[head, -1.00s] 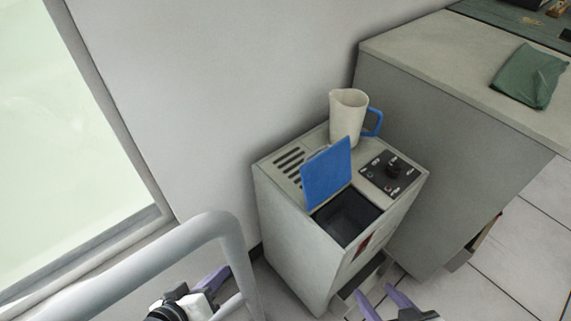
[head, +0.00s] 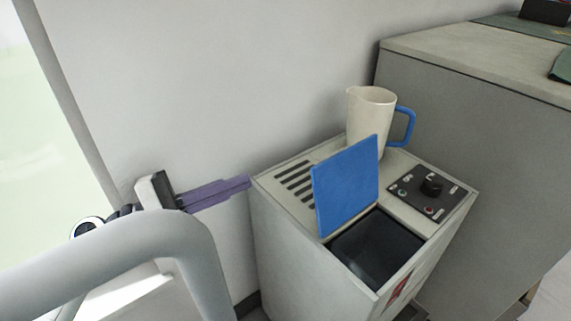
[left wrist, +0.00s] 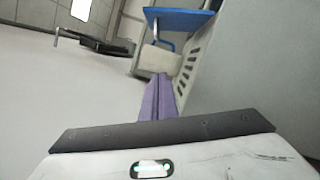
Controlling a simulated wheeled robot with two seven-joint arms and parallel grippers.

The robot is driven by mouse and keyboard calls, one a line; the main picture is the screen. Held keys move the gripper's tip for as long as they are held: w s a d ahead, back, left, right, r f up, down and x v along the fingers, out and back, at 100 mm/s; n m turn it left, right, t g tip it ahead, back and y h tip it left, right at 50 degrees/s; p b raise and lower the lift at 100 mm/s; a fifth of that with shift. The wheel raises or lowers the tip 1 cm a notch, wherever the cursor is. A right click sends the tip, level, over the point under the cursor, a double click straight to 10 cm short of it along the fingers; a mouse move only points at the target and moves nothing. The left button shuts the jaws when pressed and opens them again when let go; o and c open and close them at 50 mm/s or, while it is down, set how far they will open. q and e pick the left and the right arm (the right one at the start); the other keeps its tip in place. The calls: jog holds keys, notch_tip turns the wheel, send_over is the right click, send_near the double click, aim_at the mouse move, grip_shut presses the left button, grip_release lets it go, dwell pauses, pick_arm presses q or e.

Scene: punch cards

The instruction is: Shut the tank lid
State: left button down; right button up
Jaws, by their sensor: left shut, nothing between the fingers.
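The blue tank lid (head: 345,187) stands open, nearly upright, on top of the grey machine (head: 290,245). The dark tank opening (head: 376,248) shows in front of it. My left gripper (head: 248,183) has its purple fingers closed together, with nothing between them. It is to the left of the machine's top back left corner, apart from the lid. In the left wrist view the closed fingers (left wrist: 157,98) point toward the machine's slotted top (left wrist: 190,65), with the blue lid (left wrist: 178,19) beyond. My right gripper is not in view.
A cream jug (head: 368,118) with a blue handle stands on the machine behind the lid. A control panel (head: 430,192) with a black knob is right of the lid. A grey cabinet (head: 470,120) stands at the right. A grey rail (head: 150,235) crosses the lower left.

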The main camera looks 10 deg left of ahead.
aim_at(341, 182)
pick_arm(q)
jog(key=x, duration=0.9)
jog(key=shift+r+b, duration=0.2)
jog(key=shift+b, duration=0.2)
jog(key=d, duration=0.1)
jog(key=s+d+r, duration=0.1)
jog(key=shift+s+d+r+p, duration=0.2)
jog(key=shift+s+d+p, duration=0.1)
jog(key=shift+s, duration=0.05)
jog(key=shift+s+d+r, duration=0.2)
jog(key=shift+s+d, duration=0.1)
jog(key=shift+d, duration=0.05)
jog(key=shift+s+d+r+m+p, duration=0.4)
jog(key=shift+r+m+p, duration=0.2)
jog(key=shift+m, duration=0.2)
jog(key=shift+a, duration=0.1)
